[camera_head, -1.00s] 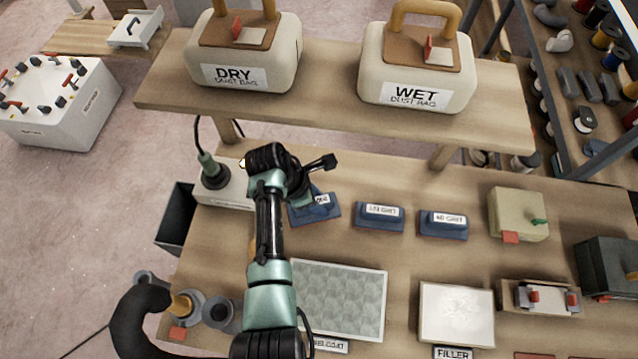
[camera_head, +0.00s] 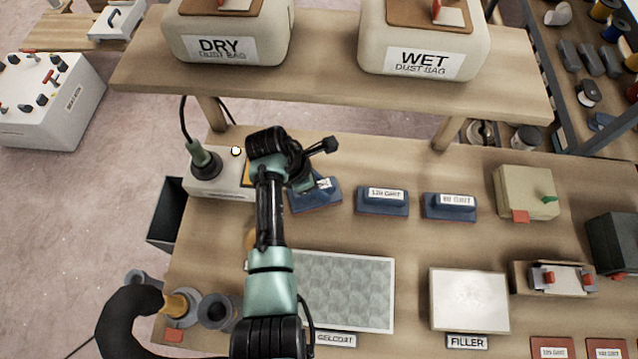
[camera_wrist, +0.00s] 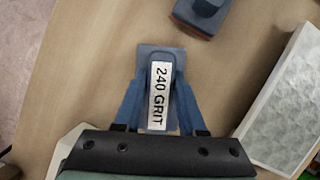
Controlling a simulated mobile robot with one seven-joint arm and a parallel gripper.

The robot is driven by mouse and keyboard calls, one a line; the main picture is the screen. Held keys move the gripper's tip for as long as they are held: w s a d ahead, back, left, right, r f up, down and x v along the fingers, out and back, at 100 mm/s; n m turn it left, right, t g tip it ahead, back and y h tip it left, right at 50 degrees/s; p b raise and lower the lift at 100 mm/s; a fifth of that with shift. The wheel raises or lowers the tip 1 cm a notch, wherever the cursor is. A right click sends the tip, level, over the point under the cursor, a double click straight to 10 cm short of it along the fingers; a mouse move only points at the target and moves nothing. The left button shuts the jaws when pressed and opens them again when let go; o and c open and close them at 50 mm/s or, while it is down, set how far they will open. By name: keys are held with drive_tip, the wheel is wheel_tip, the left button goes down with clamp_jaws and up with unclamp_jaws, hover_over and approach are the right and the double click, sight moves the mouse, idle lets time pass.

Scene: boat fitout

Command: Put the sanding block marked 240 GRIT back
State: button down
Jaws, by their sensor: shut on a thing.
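The sanding block marked 240 GRIT (camera_wrist: 158,58) is between the two blue fingers of my gripper (camera_wrist: 159,92) in the wrist view, its white label facing the camera. The gripper is shut on it. In the head view the blue block (camera_head: 322,195) shows partly behind my wrist, at the left end of a row of blue sanding blocks. Beside it to the right lie the 120 GRIT block (camera_head: 382,205) and another blue block (camera_head: 450,209) whose label is hard to read. I cannot tell whether the held block touches the bench.
A raised shelf with the DRY dust bag (camera_head: 225,30) and WET dust bag (camera_head: 420,40) stands behind. A grey patterned GELCOAT panel (camera_head: 345,290) and a white FILLER panel (camera_head: 470,300) lie in front. A beige box (camera_head: 525,190) stands right. A dark bin (camera_head: 168,215) is left.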

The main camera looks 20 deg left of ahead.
drive_tip(key=shift+c, duration=2.4)
unclamp_jaws()
drive_tip(key=shift+r, duration=0.25)
drive_tip(key=v, duration=1.2)
drive_tip(key=shift+a+f, duration=0.1)
drive_tip(key=shift+f, duration=0.05)
